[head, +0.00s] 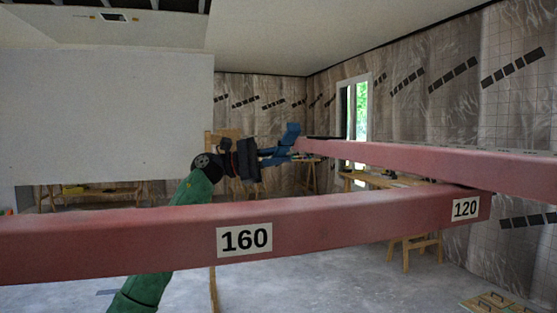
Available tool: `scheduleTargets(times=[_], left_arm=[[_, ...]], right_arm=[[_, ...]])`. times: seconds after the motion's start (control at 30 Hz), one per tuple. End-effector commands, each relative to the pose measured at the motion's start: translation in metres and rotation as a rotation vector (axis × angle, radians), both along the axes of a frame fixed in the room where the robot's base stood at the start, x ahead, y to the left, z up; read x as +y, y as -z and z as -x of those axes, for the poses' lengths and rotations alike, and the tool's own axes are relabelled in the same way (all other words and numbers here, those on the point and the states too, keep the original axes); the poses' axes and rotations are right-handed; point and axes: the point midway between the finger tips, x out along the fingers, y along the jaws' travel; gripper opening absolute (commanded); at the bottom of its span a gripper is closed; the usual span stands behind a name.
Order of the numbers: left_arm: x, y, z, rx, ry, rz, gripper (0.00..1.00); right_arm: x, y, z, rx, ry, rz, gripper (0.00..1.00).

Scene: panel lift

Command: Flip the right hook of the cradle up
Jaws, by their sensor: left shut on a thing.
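The cradle shows as two long red beams. The near beam (140,236) crosses the view from the left and carries labels 160 and 120. The other beam (430,160) runs in from the right, above the near beam's right end, and ends near the middle. At that end a small blue piece, seemingly the hook (292,132), sticks up at a tilt. My left gripper (287,152) is shut on this blue piece at the beam end. Its blue fingers and the blue piece are hard to tell apart. My right gripper is not in view.
A large white panel (110,115) fills the back left. Wooden work tables (380,180) and a trestle (418,247) stand behind the beams at the right. A wooden pallet-like item (492,303) lies at the lower right. Grey floor (320,275) is open below the near beam.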

Motion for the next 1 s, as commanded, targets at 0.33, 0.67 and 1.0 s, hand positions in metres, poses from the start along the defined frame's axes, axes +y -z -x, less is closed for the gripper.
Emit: scheduleTargets(times=[0.33,0.67,1.0], left_arm=[[-0.002,0.019,0.007,0.289,0.0,0.091,0.0],[-0.007,0.025,0.021,0.588,0.0,0.185,0.0],[-0.01,0.028,0.033,0.777,-0.001,0.245,0.0]], right_arm=[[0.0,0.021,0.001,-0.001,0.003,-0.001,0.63],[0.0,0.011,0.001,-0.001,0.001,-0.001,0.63],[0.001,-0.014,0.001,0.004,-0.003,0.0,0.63]])
